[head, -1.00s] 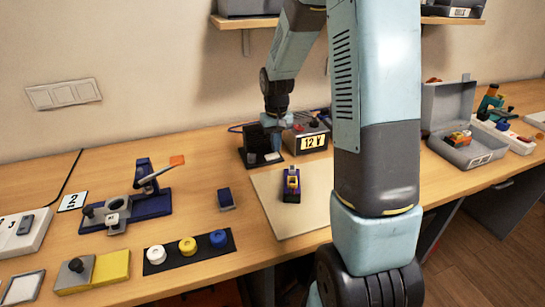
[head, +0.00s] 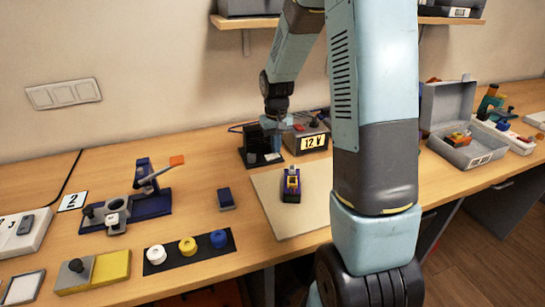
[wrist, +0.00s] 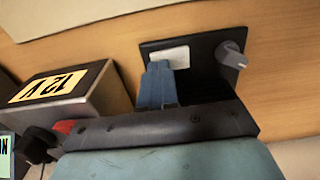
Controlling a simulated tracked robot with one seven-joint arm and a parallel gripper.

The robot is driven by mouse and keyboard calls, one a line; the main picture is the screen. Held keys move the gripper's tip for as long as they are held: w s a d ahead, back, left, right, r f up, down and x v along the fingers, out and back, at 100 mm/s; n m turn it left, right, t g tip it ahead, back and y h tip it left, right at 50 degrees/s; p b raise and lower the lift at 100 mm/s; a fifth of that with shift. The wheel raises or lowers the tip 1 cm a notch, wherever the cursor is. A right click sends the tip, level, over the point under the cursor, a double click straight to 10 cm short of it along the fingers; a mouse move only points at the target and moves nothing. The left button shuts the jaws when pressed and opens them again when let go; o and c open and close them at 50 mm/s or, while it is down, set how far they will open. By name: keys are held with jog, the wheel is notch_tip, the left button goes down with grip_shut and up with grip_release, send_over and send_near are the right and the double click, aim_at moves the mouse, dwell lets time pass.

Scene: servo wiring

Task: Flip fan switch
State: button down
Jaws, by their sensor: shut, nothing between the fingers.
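A black panel stands at the back of the table, left of the 12 V box; in the wrist view its face (wrist: 205,48) carries a white rectangular plate (wrist: 172,56) and a grey knob (wrist: 232,55). Which of these is the fan switch is not labelled in view. My gripper (wrist: 158,72) is shut and empty, its blue-grey fingertips right at the lower left edge of the white plate. Whether they touch it I cannot tell. In the head view the panel (head: 251,157) is partly hidden behind my gripper (head: 271,128).
The grey 12 V box (head: 309,142) stands just right of the panel. A dark blue block (head: 226,199) sits to the left. An open grey case (head: 447,110) stands at the right.

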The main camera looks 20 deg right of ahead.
jog(key=shift+f, duration=0.45)
dwell(0.3)
jog(key=shift+r, duration=3.5)
jog(key=shift+r, duration=0.1)
jog(key=s+a+r+t, duration=0.2)
jog(key=s+r+t, duration=0.1)
jog(key=s+r, duration=1)
jog(key=s+a+r+t, duration=0.1)
jog(key=s+r, duration=0.3)
jog(key=s, duration=1)
jog(key=shift+r+t, duration=0.15)
jog(key=shift+t, duration=0.65)
